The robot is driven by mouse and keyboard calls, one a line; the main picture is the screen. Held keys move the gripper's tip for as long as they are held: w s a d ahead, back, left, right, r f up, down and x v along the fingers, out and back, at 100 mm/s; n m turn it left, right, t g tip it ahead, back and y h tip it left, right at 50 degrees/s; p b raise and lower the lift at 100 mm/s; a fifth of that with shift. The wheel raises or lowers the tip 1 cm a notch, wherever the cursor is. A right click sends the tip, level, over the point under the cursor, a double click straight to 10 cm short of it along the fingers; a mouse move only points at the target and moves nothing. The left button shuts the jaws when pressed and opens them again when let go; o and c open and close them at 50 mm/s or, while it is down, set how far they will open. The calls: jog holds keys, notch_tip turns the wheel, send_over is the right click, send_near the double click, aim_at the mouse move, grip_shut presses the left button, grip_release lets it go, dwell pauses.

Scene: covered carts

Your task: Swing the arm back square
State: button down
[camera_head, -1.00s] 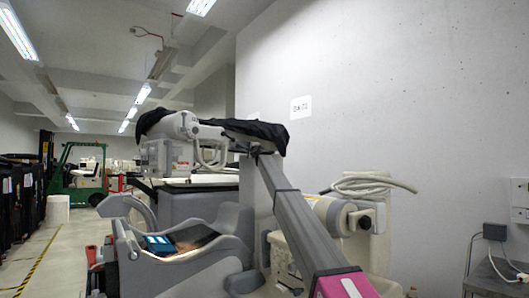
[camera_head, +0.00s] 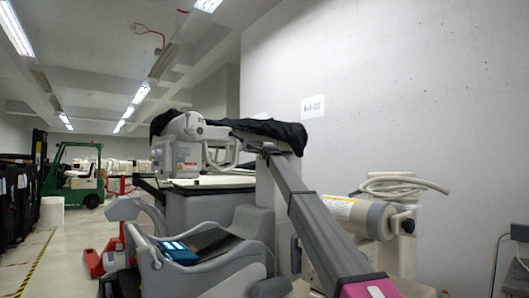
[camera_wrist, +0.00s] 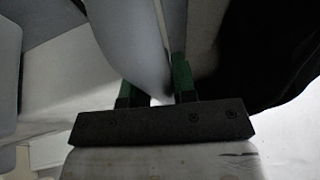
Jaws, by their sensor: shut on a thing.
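A grey mobile machine fills the lower middle of the head view. Its arm lies roughly level near the top, draped with a black cover (camera_head: 265,132). A boxy pale head unit (camera_head: 180,148) with a loop handle hangs at the arm's left end. In the wrist view my gripper (camera_wrist: 157,78) has green fingers on either side of a smooth pale grey rounded part (camera_wrist: 140,40) of the arm, and it is shut on it. Black cloth (camera_wrist: 270,50) hangs just right of the fingers. The exact contact is partly hidden.
A coiled pale hose (camera_head: 400,183) and a cylinder (camera_head: 355,213) stand at right, near the bare concrete wall (camera_head: 420,90). A blue item (camera_head: 178,253) lies in the machine's tray. A green forklift (camera_head: 75,180) is far left.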

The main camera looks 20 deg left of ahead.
jog(key=shift+w+d+f, duration=0.15)
jog(key=shift+w+f, duration=0.05)
jog(key=shift+f, duration=0.05)
jog(key=c, duration=1)
grip_release()
jog(key=shift+w, duration=0.1)
jog(key=shift+c, duration=0.2)
jog(key=shift+o, duration=0.5)
jog(key=shift+r, duration=0.1)
jog(key=v, duration=1)
jog(key=shift+s, duration=0.4)
jog(key=shift+d, duration=0.15)
